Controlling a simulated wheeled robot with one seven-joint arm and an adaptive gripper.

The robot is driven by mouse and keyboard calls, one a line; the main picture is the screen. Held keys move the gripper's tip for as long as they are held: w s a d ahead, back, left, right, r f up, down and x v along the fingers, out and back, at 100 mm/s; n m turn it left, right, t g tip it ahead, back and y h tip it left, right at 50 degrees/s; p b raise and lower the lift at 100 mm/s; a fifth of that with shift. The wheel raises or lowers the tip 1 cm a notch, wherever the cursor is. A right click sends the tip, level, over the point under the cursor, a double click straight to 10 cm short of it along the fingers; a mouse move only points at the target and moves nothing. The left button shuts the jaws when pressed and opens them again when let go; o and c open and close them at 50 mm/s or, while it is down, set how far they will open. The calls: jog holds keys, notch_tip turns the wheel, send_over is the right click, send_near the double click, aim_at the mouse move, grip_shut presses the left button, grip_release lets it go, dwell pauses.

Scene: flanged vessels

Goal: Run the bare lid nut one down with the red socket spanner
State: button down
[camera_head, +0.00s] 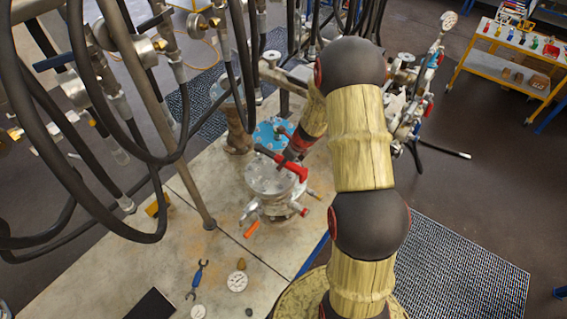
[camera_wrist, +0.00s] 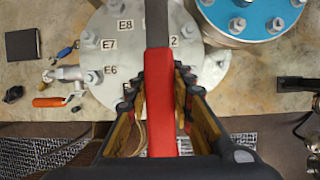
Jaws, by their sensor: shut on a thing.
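My gripper (camera_wrist: 168,92) is shut on the red socket spanner (camera_wrist: 162,105), whose red handle runs up the middle of the wrist view between the fingers. In the head view the red spanner (camera_head: 292,170) shows just above the vessel lid. The grey round lid (camera_wrist: 112,72) carries bolts with nuts and labels such as E6, E7 and E8. It also shows in the head view (camera_head: 268,184). The spanner hides part of the lid and some labels. I cannot tell which nut is bare, nor whether the socket touches one.
A blue-topped flange (camera_wrist: 240,14) stands to the right of the lid. Hanging black hoses (camera_head: 75,150) crowd the bench's left side. A blue open-ended spanner (camera_head: 198,279) and a gauge (camera_head: 237,281) lie at the bench front.

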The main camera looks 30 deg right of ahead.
jog(key=shift+s+d+r, duration=0.1)
jog(key=shift+s+r, duration=0.05)
jog(key=shift+r, duration=0.1)
jog(key=shift+f, duration=0.2)
jog(key=shift+f+b, duration=1.1)
jog(key=a+m+h, duration=0.1)
jog(key=a+m, duration=0.2)
jog(key=a, duration=0.1)
jog(key=a+m+h, duration=0.1)
jog(key=a+m, duration=0.3)
jog(key=shift+s+a+h+p, duration=0.15)
jog(key=shift+a+h+p, duration=0.15)
jog(key=shift+h+p, duration=0.1)
jog(key=shift+a+m, duration=0.35)
jog(key=shift+m, duration=0.45)
